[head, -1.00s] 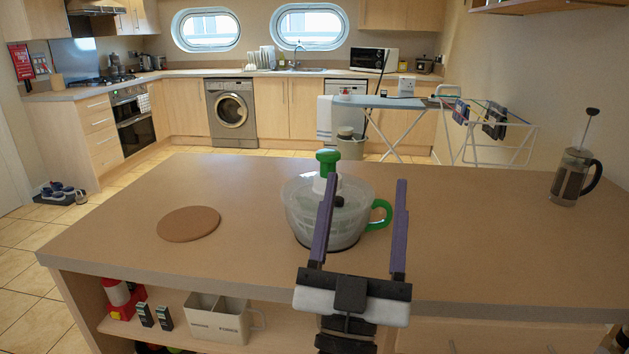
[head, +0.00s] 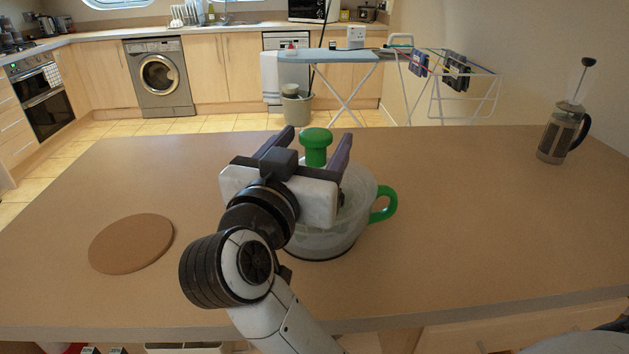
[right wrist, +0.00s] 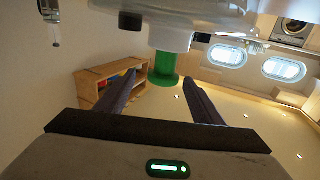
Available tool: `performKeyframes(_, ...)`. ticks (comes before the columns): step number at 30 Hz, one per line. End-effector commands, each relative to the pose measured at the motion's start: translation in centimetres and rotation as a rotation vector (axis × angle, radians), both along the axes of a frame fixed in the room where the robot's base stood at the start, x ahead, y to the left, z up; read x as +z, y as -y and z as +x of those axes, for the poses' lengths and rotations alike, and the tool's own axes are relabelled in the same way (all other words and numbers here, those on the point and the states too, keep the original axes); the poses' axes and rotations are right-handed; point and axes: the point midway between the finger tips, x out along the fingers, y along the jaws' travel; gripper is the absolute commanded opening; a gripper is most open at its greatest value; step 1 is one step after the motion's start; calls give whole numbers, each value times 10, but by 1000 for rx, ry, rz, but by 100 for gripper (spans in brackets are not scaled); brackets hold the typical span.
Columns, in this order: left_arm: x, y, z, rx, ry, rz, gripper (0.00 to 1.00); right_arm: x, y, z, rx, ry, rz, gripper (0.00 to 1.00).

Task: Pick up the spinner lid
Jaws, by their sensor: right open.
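The spinner lid (head: 316,147) has a green knob on a white stem and sits on the clear spinner bowl (head: 325,243) with a green handle. In the right wrist view the lid's green knob (right wrist: 163,72) shows between the fingers, with the white stem and clear lid above it in the picture. My right gripper (head: 314,142) is open, its purple-grey fingers on either side of the knob. In the right wrist view the gripper (right wrist: 159,80) shows gaps between both fingers and the knob. The gripper and arm hide part of the lid and bowl. My left gripper is not in view.
A round cork mat (head: 132,243) lies on the counter (head: 480,220) to the left of the bowl. A French press (head: 563,133) stands at the far right. The counter between the bowl and the press is clear. An ironing board and drying rack stand beyond it.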

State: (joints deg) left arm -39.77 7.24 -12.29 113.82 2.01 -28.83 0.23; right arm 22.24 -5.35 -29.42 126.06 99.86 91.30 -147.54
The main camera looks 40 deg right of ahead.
Motion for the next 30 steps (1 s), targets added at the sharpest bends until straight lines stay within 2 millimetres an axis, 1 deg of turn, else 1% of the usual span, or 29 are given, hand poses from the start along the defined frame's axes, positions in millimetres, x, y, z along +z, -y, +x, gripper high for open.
performKeyframes(1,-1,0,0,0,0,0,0,0,6,4,-3,1,-2,61)
performKeyframes(8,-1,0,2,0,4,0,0,1,20,16,-2,2,-1,61)
performKeyframes(12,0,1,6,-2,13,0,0,2,36,31,-4,2,-2,61)
performKeyframes(15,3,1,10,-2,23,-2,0,2,46,39,-3,0,-2,61)
performKeyframes(19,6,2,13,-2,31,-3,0,2,52,43,-2,1,-1,61)
performKeyframes(25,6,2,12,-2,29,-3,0,2,52,43,-1,1,1,61)
performKeyframes(29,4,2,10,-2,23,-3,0,2,52,43,-1,0,0,39)
performKeyframes(30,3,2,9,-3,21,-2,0,2,52,43,-1,1,1,32)
